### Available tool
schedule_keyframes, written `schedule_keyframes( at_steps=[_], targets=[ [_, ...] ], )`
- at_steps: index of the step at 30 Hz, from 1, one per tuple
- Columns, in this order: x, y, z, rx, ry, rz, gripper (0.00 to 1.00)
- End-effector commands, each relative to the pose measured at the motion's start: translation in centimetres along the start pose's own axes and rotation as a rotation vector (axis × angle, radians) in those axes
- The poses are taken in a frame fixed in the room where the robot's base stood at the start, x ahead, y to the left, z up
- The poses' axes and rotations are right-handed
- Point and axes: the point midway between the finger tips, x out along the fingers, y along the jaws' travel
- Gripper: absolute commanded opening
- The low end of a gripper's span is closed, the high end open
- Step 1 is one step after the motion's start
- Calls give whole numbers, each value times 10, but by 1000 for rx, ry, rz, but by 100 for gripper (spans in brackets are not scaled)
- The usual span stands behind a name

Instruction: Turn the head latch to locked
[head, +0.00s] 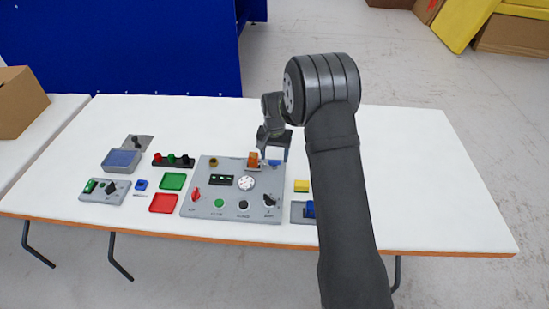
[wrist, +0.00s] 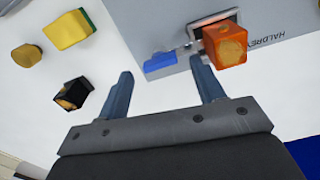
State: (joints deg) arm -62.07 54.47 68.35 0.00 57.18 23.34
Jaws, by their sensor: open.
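A latch with a blue handle (wrist: 160,62) and a metal arm (wrist: 190,47) sits at the edge of the grey panel in the wrist view. In the head view the blue handle (head: 274,163) is at the panel's back right, beside an orange block (head: 254,158). The orange block (wrist: 225,45) is to the right of the handle in the wrist view. My gripper (head: 273,149) is open and empty above the handle. In the wrist view the handle shows between the fingertips of my gripper (wrist: 161,70); I cannot tell the height gap.
The grey panel (head: 230,207) also carries a red knob (head: 196,196), a white round dial (head: 246,183) and several buttons. Red (head: 164,203) and green (head: 173,181) trays lie left of it. A yellow block (wrist: 68,29) lies near the panel. The table's back right is clear.

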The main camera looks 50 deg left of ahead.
Motion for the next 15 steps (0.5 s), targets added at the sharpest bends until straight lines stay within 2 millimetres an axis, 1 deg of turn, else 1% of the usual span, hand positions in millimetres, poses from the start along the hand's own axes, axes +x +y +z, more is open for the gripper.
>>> schedule_keyframes(
  at_steps=[1,3,6,14,15],
  targets=[
    [6,0,0,0,-1,1,62],
    [12,0,0,0,-1,1,62],
    [17,0,0,0,0,0,62],
    [19,0,0,0,0,0,62],
    [19,0,0,0,0,0,60]
  ],
)
